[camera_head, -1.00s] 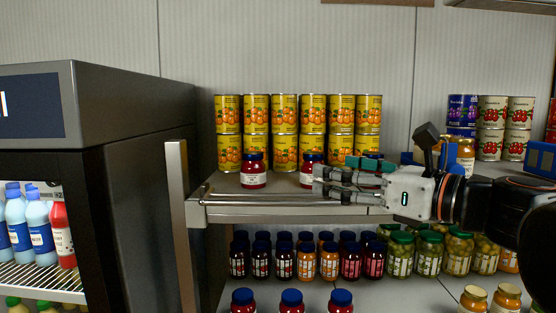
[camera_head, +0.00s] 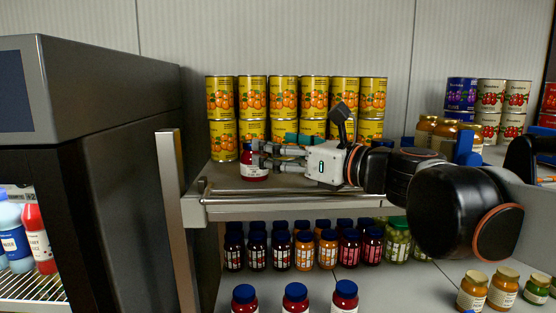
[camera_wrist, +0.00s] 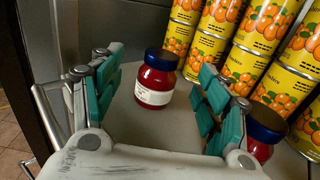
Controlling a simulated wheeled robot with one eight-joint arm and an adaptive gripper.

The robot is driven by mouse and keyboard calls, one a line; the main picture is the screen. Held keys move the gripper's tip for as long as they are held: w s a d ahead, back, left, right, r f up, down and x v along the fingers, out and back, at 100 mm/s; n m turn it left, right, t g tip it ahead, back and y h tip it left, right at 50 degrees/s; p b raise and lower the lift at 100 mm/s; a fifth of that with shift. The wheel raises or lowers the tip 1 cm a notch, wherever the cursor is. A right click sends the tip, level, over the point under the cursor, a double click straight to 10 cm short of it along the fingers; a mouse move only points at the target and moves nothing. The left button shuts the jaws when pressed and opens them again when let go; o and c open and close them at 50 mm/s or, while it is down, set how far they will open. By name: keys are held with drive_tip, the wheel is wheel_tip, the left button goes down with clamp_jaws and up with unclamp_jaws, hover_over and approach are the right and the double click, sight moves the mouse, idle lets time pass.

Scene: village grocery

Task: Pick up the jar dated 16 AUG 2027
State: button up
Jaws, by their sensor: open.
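A red jar with a blue lid and white label (camera_wrist: 155,80) stands upright on the shelf between the spread fingers of my gripper (camera_wrist: 160,62), slightly ahead of them. In the head view this jar (camera_head: 253,171) is at the shelf's left end, partly covered by the fingertips of my open gripper (camera_head: 261,154). A second red jar with a blue lid (camera_wrist: 264,131) stands outside the right finger in the wrist view and is partly hidden by it. In the head view my gripper hides it. The label dates are too small to read.
Stacked yellow cans (camera_head: 221,115) stand close behind the jars. A metal rail (camera_head: 290,201) runs along the shelf's front edge, with an upright post (camera_head: 176,220) at left. A dark fridge (camera_head: 110,130) stands further left. More jars (camera_head: 281,250) fill the shelf below.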

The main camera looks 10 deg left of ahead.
drive_tip(key=p+x, duration=0.1)
drive_tip(key=x, duration=0.4)
drive_tip(key=shift+w, duration=0.25)
drive_tip(key=c, duration=1.4)
